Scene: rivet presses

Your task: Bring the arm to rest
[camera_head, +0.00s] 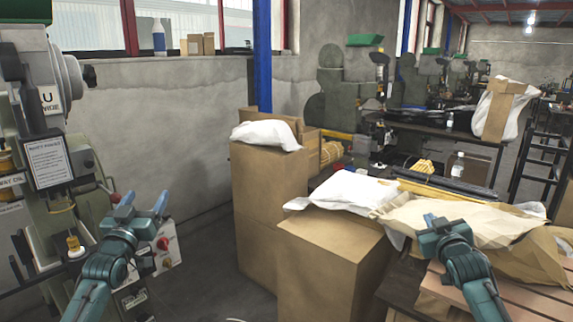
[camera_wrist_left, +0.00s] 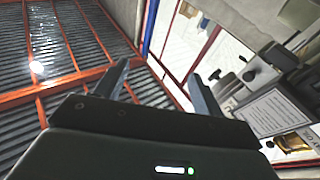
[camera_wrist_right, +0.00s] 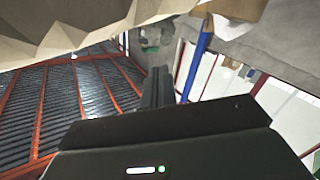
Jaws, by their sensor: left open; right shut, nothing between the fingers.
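My left gripper (camera_head: 142,203) is at the left in the head view, in front of the rivet press (camera_head: 45,140). Its two fingers stand apart with nothing between them, and they also show spread in the left wrist view (camera_wrist_left: 158,84). My right gripper (camera_head: 432,220) is at the right in the head view, in front of the crumpled brown paper (camera_head: 480,222). Its fingers are together and hold nothing in the right wrist view (camera_wrist_right: 158,86). I cannot tell whether the right gripper touches the paper.
A red-knobbed control box (camera_head: 165,247) is close to my left gripper. Tall cardboard boxes (camera_head: 265,200) and (camera_head: 325,270), the latter under a white bag (camera_head: 345,190), stand between my arms. A slatted wooden surface (camera_head: 520,298) is beside my right arm. Bare floor shows at lower middle.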

